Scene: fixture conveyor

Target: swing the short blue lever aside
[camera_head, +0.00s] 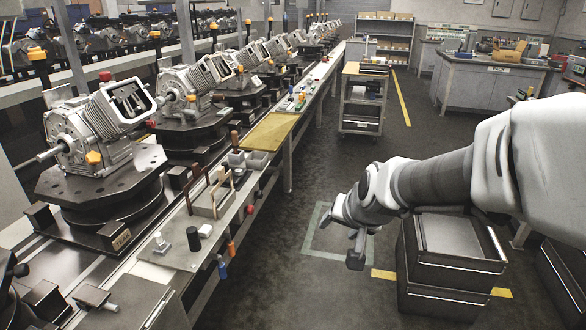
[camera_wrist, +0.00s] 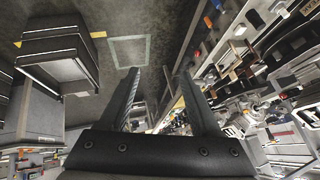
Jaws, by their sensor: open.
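A short blue lever (camera_head: 221,267) hangs at the front edge of the conveyor bench, low in the picture. An orange handle (camera_head: 231,249) is just beyond it. My gripper (camera_head: 341,240) is open and empty over the floor, well to the right of the lever and apart from the bench. In the wrist view my two fingers (camera_wrist: 160,75) stand wide apart with nothing between them. A small blue thing (camera_wrist: 216,4) shows at the top edge there; I cannot tell whether it is the lever.
Stacked dark bins (camera_head: 455,245) stand under my arm at the right. Engines (camera_head: 100,125) line the conveyor. The floor (camera_head: 275,270) between bench and bins is clear.

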